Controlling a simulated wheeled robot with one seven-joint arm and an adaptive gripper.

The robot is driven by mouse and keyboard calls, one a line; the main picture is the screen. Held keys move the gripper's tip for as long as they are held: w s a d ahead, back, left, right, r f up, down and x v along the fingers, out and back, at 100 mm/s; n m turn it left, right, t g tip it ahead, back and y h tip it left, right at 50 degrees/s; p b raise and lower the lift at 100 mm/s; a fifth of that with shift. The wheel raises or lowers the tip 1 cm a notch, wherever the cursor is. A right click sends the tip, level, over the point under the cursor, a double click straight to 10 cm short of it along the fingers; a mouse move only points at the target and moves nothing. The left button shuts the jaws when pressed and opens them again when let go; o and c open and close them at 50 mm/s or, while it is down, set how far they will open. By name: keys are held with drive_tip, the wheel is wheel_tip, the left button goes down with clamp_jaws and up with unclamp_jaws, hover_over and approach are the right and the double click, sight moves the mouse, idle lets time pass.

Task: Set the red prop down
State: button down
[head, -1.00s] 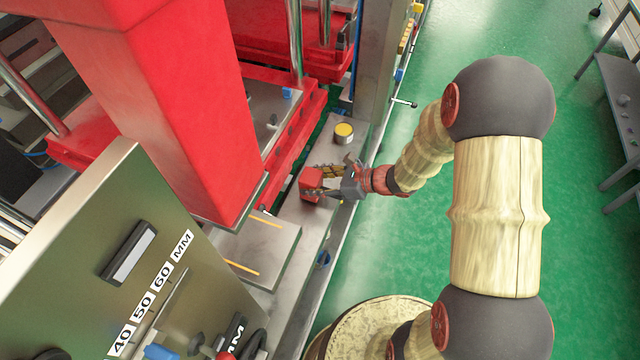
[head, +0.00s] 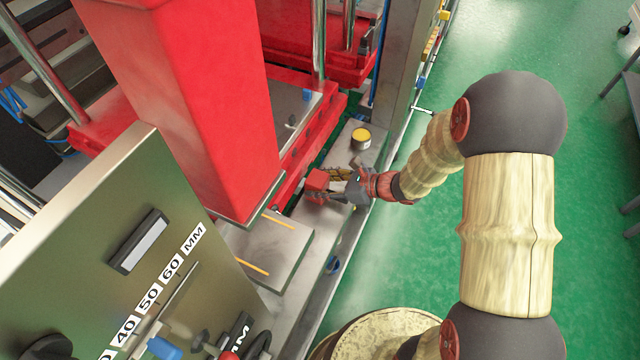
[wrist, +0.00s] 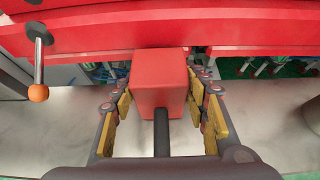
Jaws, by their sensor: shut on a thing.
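The red prop (wrist: 160,82) is a red block with a dark rod pointing back toward my wrist. My gripper (wrist: 162,100) is shut on it, with yellow-padded fingers on its left and right sides. In the head view the red prop (head: 317,183) is at the tip of my gripper (head: 330,184), over the narrow grey bench (head: 336,222) beside the red press frame. Whether its underside touches the bench cannot be told.
The red press beam (wrist: 250,35) lies just beyond the prop. An orange-knobbed lever (wrist: 38,92) hangs at left. A yellow-topped can (head: 361,138) stands farther along the bench. A grey plate with yellow strips (head: 262,248) lies nearer. Bare bench shows between them.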

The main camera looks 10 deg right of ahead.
drive_tip(key=c, duration=1.4)
unclamp_jaws()
drive_tip(key=shift+r, duration=0.1)
drive_tip(key=o, duration=0.5)
drive_tip(key=shift+s, duration=0.1)
drive_tip(key=v, duration=1.2)
